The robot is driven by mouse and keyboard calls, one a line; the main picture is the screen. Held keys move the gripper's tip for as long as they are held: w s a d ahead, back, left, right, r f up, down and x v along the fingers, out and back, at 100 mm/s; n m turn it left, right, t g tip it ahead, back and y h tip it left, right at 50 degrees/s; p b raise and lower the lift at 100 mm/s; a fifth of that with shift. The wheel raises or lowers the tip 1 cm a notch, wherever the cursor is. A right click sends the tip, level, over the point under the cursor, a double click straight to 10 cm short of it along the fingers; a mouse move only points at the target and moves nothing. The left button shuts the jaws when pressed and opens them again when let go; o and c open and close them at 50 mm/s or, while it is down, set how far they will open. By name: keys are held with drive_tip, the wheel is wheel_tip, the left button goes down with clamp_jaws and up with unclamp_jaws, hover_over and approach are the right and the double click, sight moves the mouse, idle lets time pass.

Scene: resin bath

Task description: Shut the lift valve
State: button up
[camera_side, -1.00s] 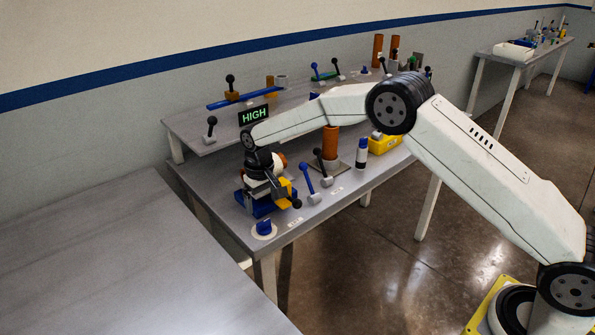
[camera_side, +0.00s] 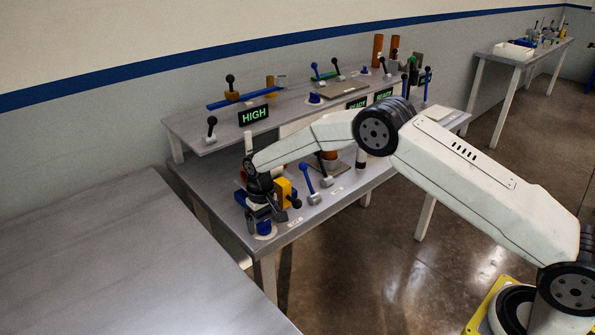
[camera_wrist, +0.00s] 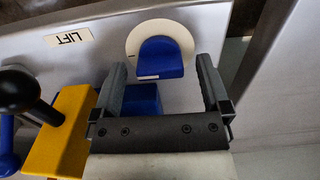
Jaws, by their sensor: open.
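The lift valve is a blue knob (camera_wrist: 161,60) on a round white disc (camera_wrist: 160,26), beside a label (camera_wrist: 70,38) reading LIFT. A white strip shows on the knob's near edge, and a small dark tick on the disc's left. In the side view the knob (camera_side: 264,228) sits at the bench's front left corner, partly covered by my gripper (camera_side: 263,215). My gripper (camera_wrist: 161,64) is open and points down over the valve. In the wrist view its fingers lie left and right of the knob, with visible gaps. I cannot tell whether the fingertips have reached knob height.
A yellow block (camera_wrist: 62,135) with a black-knobbed lever (camera_wrist: 20,92) stands close to my left finger in the wrist view. A blue block (camera_wrist: 142,100) lies partly under my gripper. A blue-handled lever (camera_side: 309,182) stands to the right. A green HIGH display (camera_side: 254,115) is behind.

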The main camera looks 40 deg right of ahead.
drive_tip(key=shift+f, duration=0.5)
drive_tip(key=c, duration=1.3)
